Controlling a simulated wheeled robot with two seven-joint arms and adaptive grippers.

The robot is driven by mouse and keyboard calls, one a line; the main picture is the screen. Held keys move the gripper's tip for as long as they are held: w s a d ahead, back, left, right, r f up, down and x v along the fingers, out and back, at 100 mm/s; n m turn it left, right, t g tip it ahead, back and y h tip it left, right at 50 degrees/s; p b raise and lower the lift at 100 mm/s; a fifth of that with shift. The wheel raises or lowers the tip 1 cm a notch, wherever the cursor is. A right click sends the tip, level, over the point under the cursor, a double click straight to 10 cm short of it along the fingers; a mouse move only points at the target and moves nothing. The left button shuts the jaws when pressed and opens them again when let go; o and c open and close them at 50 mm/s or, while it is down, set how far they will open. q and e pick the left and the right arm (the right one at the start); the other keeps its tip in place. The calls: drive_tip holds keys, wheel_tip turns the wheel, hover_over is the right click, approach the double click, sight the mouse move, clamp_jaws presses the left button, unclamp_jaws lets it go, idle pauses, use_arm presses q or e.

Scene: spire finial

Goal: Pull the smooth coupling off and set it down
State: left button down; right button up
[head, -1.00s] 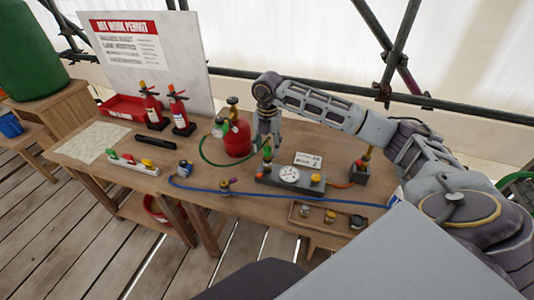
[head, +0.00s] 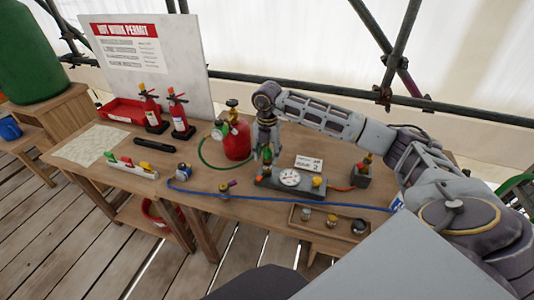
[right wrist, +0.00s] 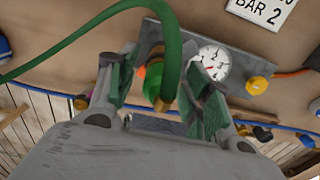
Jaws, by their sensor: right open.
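A smooth-looking green coupling (right wrist: 153,84) on the end of a green hose (right wrist: 172,45) sits at the left end of a grey manifold block (right wrist: 240,88). It also shows in the head view (head: 267,155). I cannot tell for certain that it is the coupling meant. My right gripper (right wrist: 160,76) is open, with one finger on each side of the coupling and hose end. Contact is not clear. In the head view my right gripper (head: 266,142) points down over the block. My left gripper is out of view.
The block carries a gauge (head: 289,177) and a yellow fitting (head: 317,183). A red cylinder (head: 237,140) stands close behind. A wooden tray (head: 298,228) with several fittings and a blue hose (head: 270,199) lie in front. Bare table shows left of the block.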

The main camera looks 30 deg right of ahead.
sight(267, 148)
drive_tip(key=shift+c, duration=0.4)
clamp_jaws()
drive_tip(key=shift+r, duration=0.3)
idle(0.3)
drive_tip(key=shift+r+p, duration=0.2)
drive_tip(key=shift+p, duration=0.1)
drive_tip(key=shift+r, duration=0.1)
drive_tip(key=shift+r+p, duration=0.3)
drive_tip(key=shift+r, duration=0.1)
drive_tip(key=shift+r+p, duration=0.4)
drive_tip(key=shift+r, duration=0.2)
drive_tip(key=shift+r+p, duration=0.5)
drive_tip(key=shift+r, duration=0.4)
